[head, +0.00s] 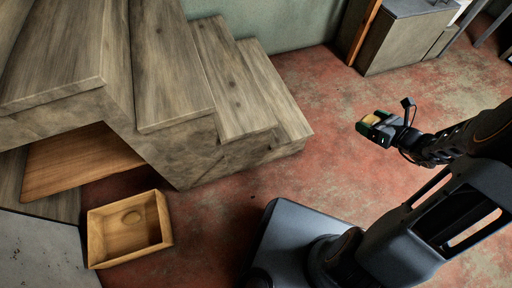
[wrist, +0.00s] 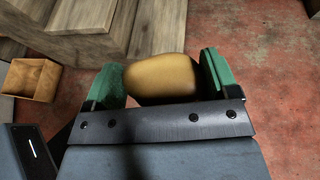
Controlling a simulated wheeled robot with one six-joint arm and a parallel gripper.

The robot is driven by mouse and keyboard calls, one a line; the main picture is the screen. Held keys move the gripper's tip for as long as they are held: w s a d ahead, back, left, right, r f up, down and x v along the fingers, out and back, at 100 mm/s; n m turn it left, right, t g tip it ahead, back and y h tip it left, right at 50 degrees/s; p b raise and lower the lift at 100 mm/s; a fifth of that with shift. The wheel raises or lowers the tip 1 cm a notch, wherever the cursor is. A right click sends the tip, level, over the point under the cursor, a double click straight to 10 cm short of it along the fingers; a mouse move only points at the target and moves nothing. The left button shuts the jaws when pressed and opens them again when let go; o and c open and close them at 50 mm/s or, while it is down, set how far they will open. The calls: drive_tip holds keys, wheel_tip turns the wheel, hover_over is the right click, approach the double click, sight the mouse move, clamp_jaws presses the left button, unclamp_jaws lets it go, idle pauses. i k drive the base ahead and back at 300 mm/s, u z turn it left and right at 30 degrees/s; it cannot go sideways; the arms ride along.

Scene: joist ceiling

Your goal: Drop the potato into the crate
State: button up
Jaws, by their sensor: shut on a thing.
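The potato (wrist: 160,75) is brown and rounded, and it sits between the green fingers of my gripper (wrist: 165,80) in the wrist view. My gripper is shut on it. In the head view my gripper (head: 377,126) is at the right, held out over the red floor, with a small yellowish part of the potato (head: 372,119) showing. The crate (head: 165,215) is a square, open wooden box on the floor at the lower left of the head view. It also shows at the left of the wrist view (wrist: 32,96). My gripper is well apart from the crate.
Wooden stairs (head: 225,80) stand between the crate and the back wall, with a brown board (head: 75,165) under them. A grey slab (head: 40,255) lies left of the crate. A grey cabinet (head: 400,40) stands at the back right. The red floor (head: 320,150) around my gripper is clear.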

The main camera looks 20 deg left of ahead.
sight(152, 243)
drive_tip(key=u, duration=3.2)
drive_tip(key=i, duration=1)
drive_tip(key=u, duration=0.1)
